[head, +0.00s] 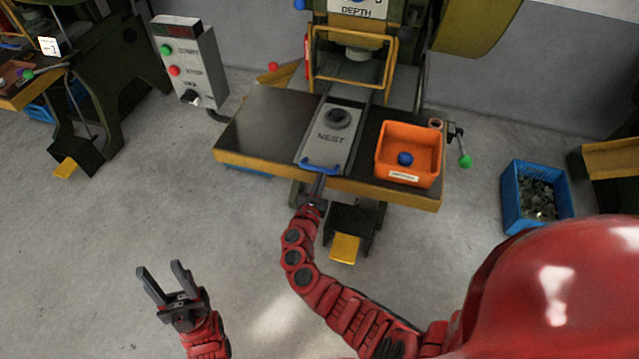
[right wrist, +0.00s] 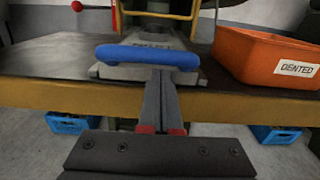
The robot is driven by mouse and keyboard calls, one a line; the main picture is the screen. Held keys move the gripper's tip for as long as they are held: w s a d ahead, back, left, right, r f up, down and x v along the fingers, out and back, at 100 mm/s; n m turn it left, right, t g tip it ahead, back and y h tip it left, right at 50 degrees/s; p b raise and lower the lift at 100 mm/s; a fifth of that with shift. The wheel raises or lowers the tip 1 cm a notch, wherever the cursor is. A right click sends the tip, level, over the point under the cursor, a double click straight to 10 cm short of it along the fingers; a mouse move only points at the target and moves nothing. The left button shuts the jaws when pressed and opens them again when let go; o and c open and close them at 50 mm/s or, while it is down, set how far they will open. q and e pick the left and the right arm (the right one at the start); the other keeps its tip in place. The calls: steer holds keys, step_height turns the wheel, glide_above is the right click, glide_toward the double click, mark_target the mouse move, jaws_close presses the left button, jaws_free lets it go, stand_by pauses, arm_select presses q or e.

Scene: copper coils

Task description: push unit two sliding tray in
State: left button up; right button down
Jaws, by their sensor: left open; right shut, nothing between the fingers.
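The sliding tray (head: 318,143), a grey plate marked NEST with a dark round recess, lies on the dark press table and sticks out toward the table's front edge. Its blue handle (head: 320,168) is at the front; it also shows in the right wrist view (right wrist: 148,56). My right gripper (head: 317,186) is shut and empty, its fingertips at the handle; I cannot tell whether they touch it. It also shows in the right wrist view (right wrist: 160,85). My left gripper (head: 163,277) is open and empty over the floor, apart from the table.
An orange bin (head: 425,140) with a blue ball stands right of the tray; its label reads DENTED in the right wrist view. A yellow guard frame (head: 350,86) stands behind the tray. A control box (head: 188,62) is at the left, a blue crate (head: 536,200) at the right.

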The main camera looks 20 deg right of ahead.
mark_target(331, 153)
steer(key=shift+w, duration=0.1)
steer(key=b+x, duration=0.1)
steer(key=x, duration=0.3)
steer(key=b+x, duration=0.2)
steer(key=x, duration=0.2)
steer(key=shift+d+f, duration=0.1)
steer(key=shift+f, duration=0.1)
steer(key=shift+w+d+r, duration=0.2)
steer(key=shift+w+d, duration=0.1)
steer(key=shift+w, duration=0.1)
steer(key=shift+s, duration=0.1)
